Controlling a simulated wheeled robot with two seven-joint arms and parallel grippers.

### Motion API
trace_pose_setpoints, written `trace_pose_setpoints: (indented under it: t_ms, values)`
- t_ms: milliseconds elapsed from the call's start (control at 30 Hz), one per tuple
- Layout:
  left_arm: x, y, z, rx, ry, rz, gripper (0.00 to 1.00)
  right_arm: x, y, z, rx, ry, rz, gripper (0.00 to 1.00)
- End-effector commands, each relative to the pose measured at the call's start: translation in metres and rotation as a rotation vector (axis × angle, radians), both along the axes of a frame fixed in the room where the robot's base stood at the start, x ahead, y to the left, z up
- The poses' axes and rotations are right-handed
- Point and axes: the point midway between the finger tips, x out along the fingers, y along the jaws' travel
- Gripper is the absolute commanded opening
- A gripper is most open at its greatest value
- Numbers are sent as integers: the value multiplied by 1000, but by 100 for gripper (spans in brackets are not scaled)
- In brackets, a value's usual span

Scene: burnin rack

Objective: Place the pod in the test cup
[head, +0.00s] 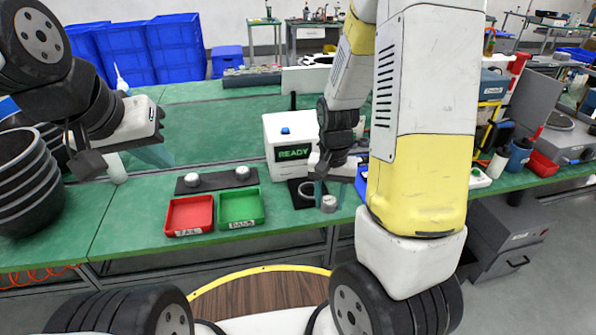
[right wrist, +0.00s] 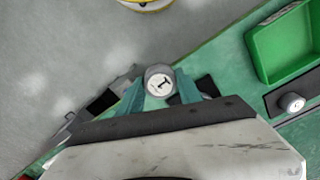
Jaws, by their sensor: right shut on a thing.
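The grey pod (head: 329,204) is held between the teal fingers of my right gripper (head: 322,193), near the table's front edge. In the right wrist view the pod (right wrist: 158,82) shows a round white face with a dark mark, between the two fingertips (right wrist: 160,90). The test cup appears to be the ring on the black base (head: 297,198) in front of the white READY box (head: 290,142); my right gripper partly hides it. The pod is beside this base, to its right. My left gripper (head: 152,155) is over the table's left part; its finger gap is unclear.
Two other pods sit on a black strip (head: 217,181). A red tray (head: 189,216) and a green tray (head: 240,208) stand in front of it. A blue container (head: 362,182) is partly hidden behind my right arm. The green table (head: 140,205) is clear at left.

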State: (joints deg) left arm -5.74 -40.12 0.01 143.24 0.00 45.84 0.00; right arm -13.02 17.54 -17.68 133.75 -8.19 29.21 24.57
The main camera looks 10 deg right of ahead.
Motion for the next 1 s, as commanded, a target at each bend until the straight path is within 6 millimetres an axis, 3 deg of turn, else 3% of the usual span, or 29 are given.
trace_pose_setpoints:
  t_ms: [200,433,733,1000]
  values:
    - [0,0,0,0,0,0,0,61,9,-7,-1,-1,1,0]
    - [0,0,0,0,0,0,0,112,17,-11,-1,0,2,0]
    - [0,0,0,0,0,0,0,137,21,-14,0,0,1,0]
    - [0,0,0,0,0,0,0,136,21,-48,1,2,1,0]
